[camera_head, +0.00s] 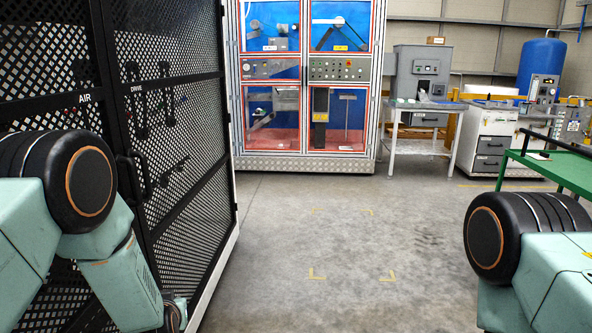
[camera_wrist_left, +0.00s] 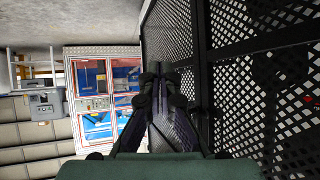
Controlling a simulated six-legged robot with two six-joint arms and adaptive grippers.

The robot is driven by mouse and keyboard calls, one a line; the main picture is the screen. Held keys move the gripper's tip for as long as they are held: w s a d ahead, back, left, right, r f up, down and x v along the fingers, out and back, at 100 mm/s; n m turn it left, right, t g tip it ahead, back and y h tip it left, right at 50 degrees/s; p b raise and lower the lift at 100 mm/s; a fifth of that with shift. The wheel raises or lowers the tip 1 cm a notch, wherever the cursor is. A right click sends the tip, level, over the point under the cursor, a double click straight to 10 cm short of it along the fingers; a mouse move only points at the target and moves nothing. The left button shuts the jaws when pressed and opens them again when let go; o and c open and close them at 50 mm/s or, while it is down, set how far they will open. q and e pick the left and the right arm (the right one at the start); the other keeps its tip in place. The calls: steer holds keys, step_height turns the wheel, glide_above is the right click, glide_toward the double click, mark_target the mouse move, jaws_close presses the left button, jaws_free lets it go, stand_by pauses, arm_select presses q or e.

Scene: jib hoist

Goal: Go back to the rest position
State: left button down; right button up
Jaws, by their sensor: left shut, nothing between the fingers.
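My left gripper (camera_wrist_left: 160,88) shows in the left wrist view, its dark fingers together and empty. It points along the black mesh panel, which fills the right of that view. In the head view my left arm comes in from the left, folded close to the black mesh panel (camera_head: 170,130); its gripper is hidden there. My right arm shows at the lower right, and its gripper is out of the picture.
A glass-fronted cabinet with red frames (camera_head: 305,165) stands at the back. A grey table (camera_head: 420,149), drawer units (camera_head: 487,145) and a green bench (camera_head: 550,168) stand to the right. The concrete floor (camera_head: 345,235) in the middle is clear, with yellow corner marks.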

arm_select(q)
steer(key=s+d+f+g+h, duration=0.1)
steer(key=s+f+g, duration=0.1)
steer(key=s+f, duration=0.35)
steer(key=s+d+f+m+g, duration=0.1)
steer(key=s+f+g, duration=0.1)
steer(key=s, duration=0.6)
steer(key=s+d+f+g+h, duration=0.1)
steer(key=s+f, duration=0.2)
steer(key=s, duration=0.4)
steer(key=s+d+f+g, duration=0.1)
steer(key=s+g, duration=0.2)
steer(key=s, duration=0.8)
steer(key=s+d+f+m+g+h, duration=0.1)
steer(key=s+g, duration=0.2)
steer(key=s, duration=0.8)
steer(key=shift+s+d+h, duration=0.3)
steer(key=shift+s+d, duration=0.1)
